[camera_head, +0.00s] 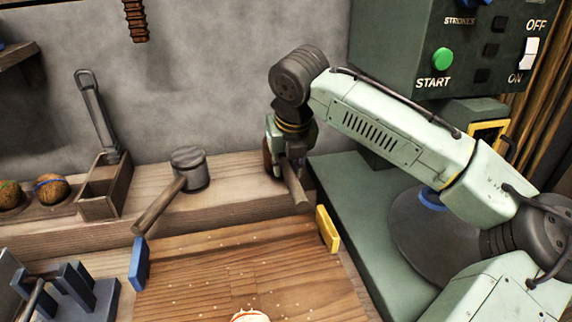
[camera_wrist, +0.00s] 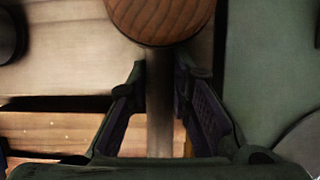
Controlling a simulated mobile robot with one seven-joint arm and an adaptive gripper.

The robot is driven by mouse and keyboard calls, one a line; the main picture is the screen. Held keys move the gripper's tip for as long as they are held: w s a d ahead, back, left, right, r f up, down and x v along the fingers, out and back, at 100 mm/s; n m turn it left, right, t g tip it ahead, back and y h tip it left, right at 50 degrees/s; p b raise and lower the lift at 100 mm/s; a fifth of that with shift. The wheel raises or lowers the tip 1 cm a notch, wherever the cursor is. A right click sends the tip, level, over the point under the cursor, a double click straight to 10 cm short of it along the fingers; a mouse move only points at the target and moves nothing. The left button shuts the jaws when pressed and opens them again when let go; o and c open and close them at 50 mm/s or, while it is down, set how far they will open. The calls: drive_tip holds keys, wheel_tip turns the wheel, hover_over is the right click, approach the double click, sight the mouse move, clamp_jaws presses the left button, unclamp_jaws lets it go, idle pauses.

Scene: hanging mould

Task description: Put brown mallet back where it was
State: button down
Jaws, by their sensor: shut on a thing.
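My gripper (camera_head: 284,146) is shut on the handle of the brown mallet (camera_head: 294,186) near the right end of the wooden ledge (camera_head: 240,215). In the head view the handle points down and toward the camera, and the mallet's brown head is mostly hidden behind my gripper. In the wrist view the round wood-grained head of the brown mallet (camera_wrist: 160,14) is at the top, and its handle runs down between the two fingers (camera_wrist: 160,90). I cannot tell whether the mallet touches the ledge.
A grey-headed mallet (camera_head: 190,170) lies on the ledge to the left. A wooden holder (camera_head: 104,187) and balls (camera_head: 52,188) are further left. A green machine (camera_head: 400,65) stands right. The wooden board (camera_head: 245,260) in front has a blue block (camera_head: 138,264) and a yellow block (camera_head: 327,229).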

sight(291, 176)
drive_tip(key=c, duration=1.4)
unclamp_jaws()
drive_tip(key=shift+c, duration=0.2)
drive_tip(key=v, duration=1.2)
